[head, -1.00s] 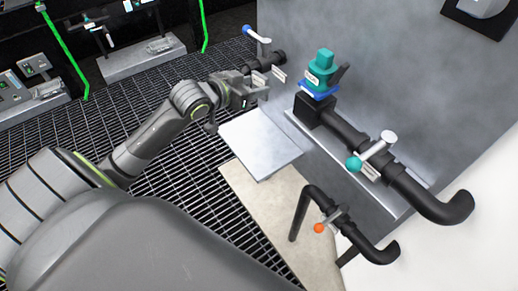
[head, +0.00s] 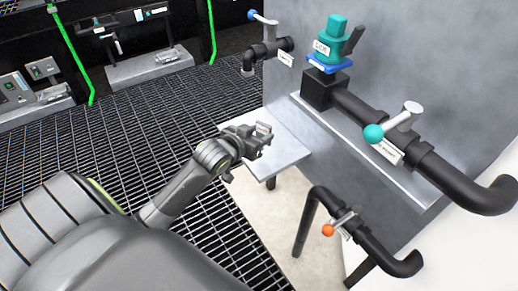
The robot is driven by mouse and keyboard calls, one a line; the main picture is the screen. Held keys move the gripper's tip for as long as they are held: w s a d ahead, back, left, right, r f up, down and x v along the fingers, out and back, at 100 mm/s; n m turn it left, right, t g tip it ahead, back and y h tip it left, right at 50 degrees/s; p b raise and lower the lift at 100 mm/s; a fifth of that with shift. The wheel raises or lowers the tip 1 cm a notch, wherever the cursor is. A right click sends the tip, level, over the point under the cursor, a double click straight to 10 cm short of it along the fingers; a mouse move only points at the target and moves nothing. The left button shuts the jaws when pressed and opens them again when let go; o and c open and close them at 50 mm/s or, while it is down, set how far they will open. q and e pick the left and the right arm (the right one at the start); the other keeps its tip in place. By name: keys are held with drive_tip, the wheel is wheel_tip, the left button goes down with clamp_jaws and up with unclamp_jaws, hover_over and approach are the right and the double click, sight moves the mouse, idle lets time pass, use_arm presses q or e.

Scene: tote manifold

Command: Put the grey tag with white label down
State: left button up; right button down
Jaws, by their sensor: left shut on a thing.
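My left gripper (head: 262,138) is shut on the grey tag with white label (head: 263,128). Only a small part of the tag shows between the fingers. The gripper is over the left part of the pale metal shelf (head: 285,157). I cannot tell whether the tag touches the shelf. My right gripper is not in view.
A pipe with a blue-tipped lever (head: 263,18) is on the grey wall behind. A teal valve (head: 331,48), a teal-knobbed lever (head: 374,134) and an orange-knobbed valve (head: 328,230) are to the right. The shelf's right part is bare.

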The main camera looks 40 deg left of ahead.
use_arm(q)
drive_tip(key=shift+f, duration=0.85)
wheel_tip(320, 180, down, 3)
drive_tip(key=shift+f+b, duration=0.15)
drive_tip(key=shift+b, duration=0.7)
drive_tip(key=shift+f, duration=0.1)
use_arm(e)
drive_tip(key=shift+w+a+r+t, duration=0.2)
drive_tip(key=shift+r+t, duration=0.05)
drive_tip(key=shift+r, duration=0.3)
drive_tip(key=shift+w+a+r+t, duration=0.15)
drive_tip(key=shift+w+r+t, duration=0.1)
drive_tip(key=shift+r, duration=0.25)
use_arm(q)
drive_tip(key=o, duration=1)
drive_tip(key=shift+f, duration=0.1)
